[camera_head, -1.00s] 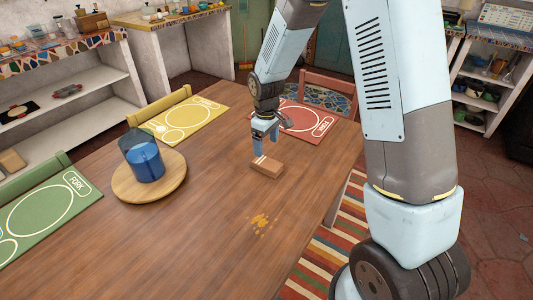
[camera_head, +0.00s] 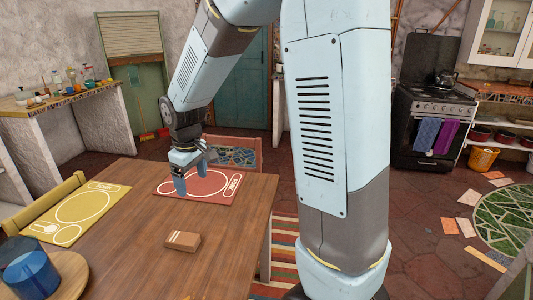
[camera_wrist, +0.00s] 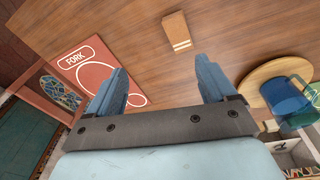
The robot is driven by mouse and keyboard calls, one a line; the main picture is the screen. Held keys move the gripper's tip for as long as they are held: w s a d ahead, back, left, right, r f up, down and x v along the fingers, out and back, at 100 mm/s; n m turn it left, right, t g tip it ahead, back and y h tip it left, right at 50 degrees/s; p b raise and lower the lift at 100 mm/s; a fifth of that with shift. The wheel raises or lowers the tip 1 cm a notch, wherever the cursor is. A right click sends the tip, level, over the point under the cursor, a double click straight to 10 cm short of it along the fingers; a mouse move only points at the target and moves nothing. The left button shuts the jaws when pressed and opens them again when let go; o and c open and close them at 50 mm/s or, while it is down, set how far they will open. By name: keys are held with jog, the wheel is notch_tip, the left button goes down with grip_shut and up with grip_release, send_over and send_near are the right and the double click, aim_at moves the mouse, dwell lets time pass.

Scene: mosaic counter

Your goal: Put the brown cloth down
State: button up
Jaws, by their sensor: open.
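The brown cloth (camera_head: 183,240), a small folded block with pale stripes at one end, lies flat on the wooden table (camera_head: 130,262). It also shows in the wrist view (camera_wrist: 176,30), beyond my fingertips and clear of them. My gripper (camera_head: 194,174) is open and empty. It is raised above the table and apart from the cloth, in front of the red placemat in the head view. Both spread fingers show in the wrist view (camera_wrist: 160,82) with nothing between them.
A red placemat (camera_head: 225,196) lies at the table's far edge, with a chair (camera_head: 232,150) behind it. A yellow placemat (camera_head: 55,222) is at left. A blue cup (camera_head: 30,272) stands on a round wooden board (camera_head: 75,268). Bare tabletop surrounds the cloth.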

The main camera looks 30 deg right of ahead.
jog(key=s+d+r+m+t, duration=0.1)
jog(key=s+d+r+m, duration=0.1)
jog(key=s+d+r, duration=0.2)
jog(key=s+d+r+m+t, duration=0.1)
jog(key=s+d+r+m, duration=0.2)
jog(key=s+r, duration=0.3)
jog(key=s+d+r+m+t, duration=0.2)
jog(key=s+d+r, duration=0.3)
jog(key=s, duration=0.7)
jog(key=shift+d+m, duration=0.25)
jog(key=shift+m, duration=0.05)
jog(key=shift+r, duration=0.1)
jog(key=shift+c, duration=0.5)
